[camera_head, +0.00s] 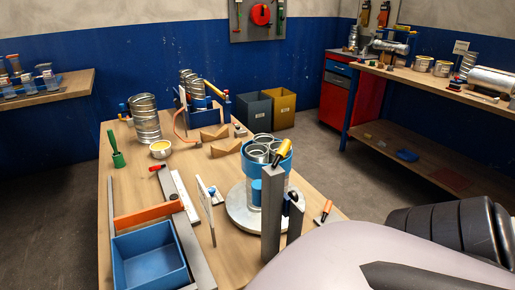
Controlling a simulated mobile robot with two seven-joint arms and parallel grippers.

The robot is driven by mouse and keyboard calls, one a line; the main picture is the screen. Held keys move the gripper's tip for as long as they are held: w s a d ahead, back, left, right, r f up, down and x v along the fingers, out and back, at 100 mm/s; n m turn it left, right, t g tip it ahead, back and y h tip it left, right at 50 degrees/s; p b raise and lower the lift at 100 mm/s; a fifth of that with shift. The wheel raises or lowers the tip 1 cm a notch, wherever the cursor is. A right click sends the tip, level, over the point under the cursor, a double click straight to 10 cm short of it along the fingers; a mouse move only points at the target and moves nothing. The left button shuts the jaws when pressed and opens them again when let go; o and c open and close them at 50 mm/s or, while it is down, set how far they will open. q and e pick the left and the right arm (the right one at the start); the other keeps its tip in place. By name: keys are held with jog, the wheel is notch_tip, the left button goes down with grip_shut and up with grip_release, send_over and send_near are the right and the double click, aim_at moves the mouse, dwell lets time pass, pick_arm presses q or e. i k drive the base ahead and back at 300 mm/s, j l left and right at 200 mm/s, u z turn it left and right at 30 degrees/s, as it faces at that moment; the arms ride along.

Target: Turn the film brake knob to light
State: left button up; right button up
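A round turntable (236,212) on the near part of the workbench carries a blue holder (249,166) with several silver duct pieces standing in it. Two grey upright posts (271,223) stand at its near right side, with a yellow-and-black cylinder (282,154) at the top. A small dark knob-like part (293,196) sits by the second post; I cannot tell whether it is the film brake knob, and no setting or light mark is readable. Neither of my grippers shows; only pale and dark parts of my arm fill the lower right.
A side bench (430,80) stands right, beyond open floor.

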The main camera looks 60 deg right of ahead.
aim_at(211, 190)
jog(key=z, duration=1.3)
